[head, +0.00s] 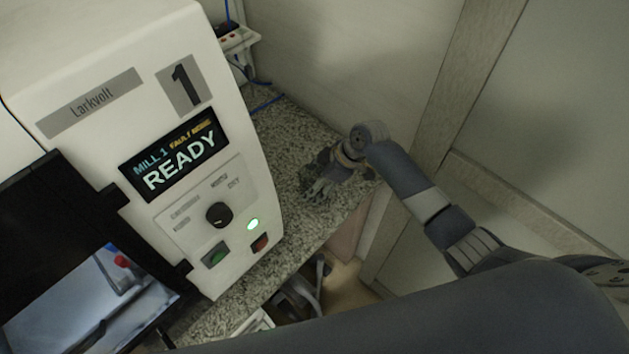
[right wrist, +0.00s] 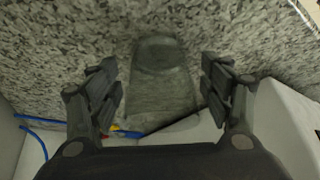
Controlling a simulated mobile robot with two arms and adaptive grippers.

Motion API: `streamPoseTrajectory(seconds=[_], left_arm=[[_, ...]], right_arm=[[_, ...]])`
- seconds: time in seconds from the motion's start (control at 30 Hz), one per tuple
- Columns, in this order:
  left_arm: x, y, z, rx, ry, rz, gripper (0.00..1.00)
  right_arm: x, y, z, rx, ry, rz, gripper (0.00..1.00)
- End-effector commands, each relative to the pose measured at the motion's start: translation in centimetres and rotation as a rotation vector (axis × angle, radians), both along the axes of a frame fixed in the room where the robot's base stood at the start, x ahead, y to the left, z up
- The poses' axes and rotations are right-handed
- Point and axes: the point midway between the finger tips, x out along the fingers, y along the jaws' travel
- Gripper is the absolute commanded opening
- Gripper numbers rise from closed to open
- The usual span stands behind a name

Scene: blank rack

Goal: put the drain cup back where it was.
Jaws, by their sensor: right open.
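A see-through grey cup, which I take to be the drain cup (right wrist: 160,82), shows in the right wrist view on the speckled stone counter (right wrist: 50,55). My right gripper (right wrist: 160,92) is open, with one finger on each side of the cup and a visible gap to each. In the head view my right gripper (head: 318,186) is low over the counter (head: 285,130), right of the mill. I cannot make out the cup there; the gripper seems to hide it. My left gripper is not in view.
A white mill (head: 225,160) marked 1 stands on the left, its display reading READY and a green lamp lit. A power strip (head: 238,38) and blue cables lie behind it. A wall backs the counter. Bare counter shows between mill and gripper.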

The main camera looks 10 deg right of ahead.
Motion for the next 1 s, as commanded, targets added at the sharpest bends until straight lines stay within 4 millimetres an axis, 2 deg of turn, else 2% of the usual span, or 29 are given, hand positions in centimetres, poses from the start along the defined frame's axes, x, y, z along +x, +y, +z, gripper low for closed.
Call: streamPoseTrajectory(seconds=[0.5,1.0], left_arm=[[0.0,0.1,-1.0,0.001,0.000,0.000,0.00],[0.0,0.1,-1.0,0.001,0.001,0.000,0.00]], right_arm=[[-1.3,-3.2,6.1,0.000,-0.002,0.000,0.72],[-1.5,-3.4,6.7,0.001,0.000,0.000,0.72]])
